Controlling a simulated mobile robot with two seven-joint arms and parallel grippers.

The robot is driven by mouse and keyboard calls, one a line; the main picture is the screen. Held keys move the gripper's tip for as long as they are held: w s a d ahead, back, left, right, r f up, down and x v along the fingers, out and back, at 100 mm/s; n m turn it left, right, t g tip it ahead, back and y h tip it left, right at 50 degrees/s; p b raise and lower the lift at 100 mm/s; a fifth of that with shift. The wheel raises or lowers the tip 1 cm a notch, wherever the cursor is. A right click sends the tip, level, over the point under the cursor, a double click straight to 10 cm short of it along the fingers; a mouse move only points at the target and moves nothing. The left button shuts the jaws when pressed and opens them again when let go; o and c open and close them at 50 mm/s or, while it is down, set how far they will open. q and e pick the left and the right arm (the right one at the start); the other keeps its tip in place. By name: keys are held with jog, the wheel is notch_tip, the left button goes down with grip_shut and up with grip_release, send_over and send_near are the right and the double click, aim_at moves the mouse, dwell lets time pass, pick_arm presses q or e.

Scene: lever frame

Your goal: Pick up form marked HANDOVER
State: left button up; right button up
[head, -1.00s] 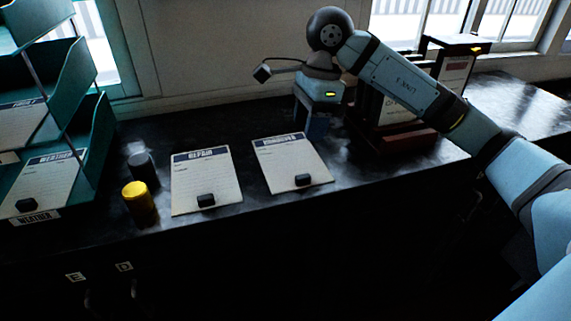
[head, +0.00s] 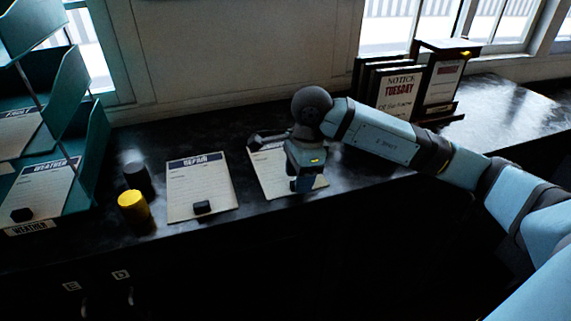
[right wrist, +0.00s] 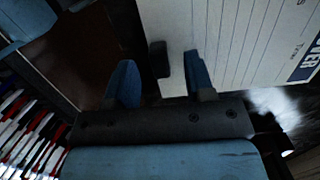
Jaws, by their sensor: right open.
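The form marked HANDOVER (head: 266,175) lies on the dark counter, partly hidden behind my right gripper (head: 302,184). In the right wrist view the lined form (right wrist: 235,40) shows with the end of its heading, "VER". Its black block (right wrist: 158,60) sits near the form's edge, in the gap between the open fingers of my right gripper (right wrist: 160,78). The fingers look apart from the block; the height over it is hard to tell. My left gripper is not in view.
A form marked REPAIR (head: 200,185) lies to the left with its own black block. A yellow cylinder (head: 133,206) and a dark cylinder (head: 139,178) stand beside it. A teal tray rack (head: 88,150) is at far left. Notice stands (head: 395,90) are at the back right.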

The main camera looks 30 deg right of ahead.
jog(key=shift+a+f, duration=0.1)
jog(key=shift+f, duration=0.45)
grip_shut()
jog(key=shift+r, duration=0.15)
